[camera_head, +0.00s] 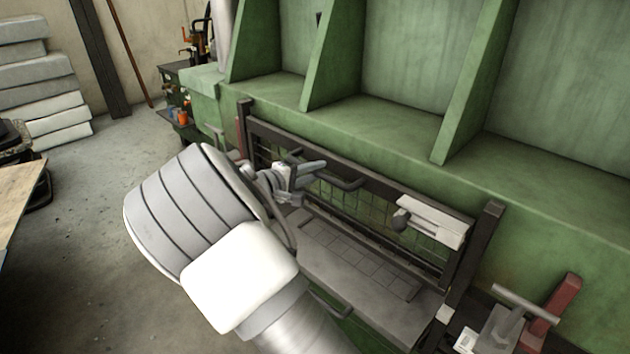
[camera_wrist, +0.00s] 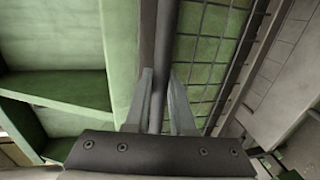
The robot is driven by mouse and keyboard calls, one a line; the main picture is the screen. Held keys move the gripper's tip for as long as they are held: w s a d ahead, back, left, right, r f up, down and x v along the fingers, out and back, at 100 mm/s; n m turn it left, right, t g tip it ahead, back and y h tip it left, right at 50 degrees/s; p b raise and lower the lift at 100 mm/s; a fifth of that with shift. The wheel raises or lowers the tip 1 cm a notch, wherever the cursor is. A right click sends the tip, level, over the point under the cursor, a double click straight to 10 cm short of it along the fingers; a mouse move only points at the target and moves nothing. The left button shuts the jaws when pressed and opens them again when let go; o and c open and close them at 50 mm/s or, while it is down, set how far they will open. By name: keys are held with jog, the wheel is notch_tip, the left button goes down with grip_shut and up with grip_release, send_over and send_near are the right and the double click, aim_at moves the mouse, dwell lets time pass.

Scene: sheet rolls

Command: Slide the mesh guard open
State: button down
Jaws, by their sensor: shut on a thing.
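The mesh guard (camera_head: 408,232) is a dark metal frame with wire mesh, set along the front of the green machine. Its mesh also shows in the wrist view (camera_wrist: 214,50). A dark bar handle (camera_head: 347,184) stands out from the guard's upper rail. My gripper (camera_head: 308,178) is at the left part of this handle. In the wrist view, the two fingers (camera_wrist: 160,98) stand on either side of the handle bar (camera_wrist: 166,40) and are shut on it. My arm hides part of the guard's lower left.
A pale block with a dark knob (camera_head: 433,221) sits on the guard's right side. A grey ledge with a grid plate (camera_head: 360,262) lies below. A T-handled clamp and red part (camera_head: 563,297) stand at the lower right. Open floor (camera_head: 90,235) lies to the left.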

jog(key=shift+r, duration=0.25)
jog(key=c, duration=0.8)
grip_release()
jog(key=shift+f, duration=0.1)
jog(key=shift+o, duration=0.2)
jog(key=shift+a, duration=0.1)
jog(key=v, duration=1.7)
jog(key=shift+s+p, duration=0.2)
jog(key=shift+p, duration=0.15)
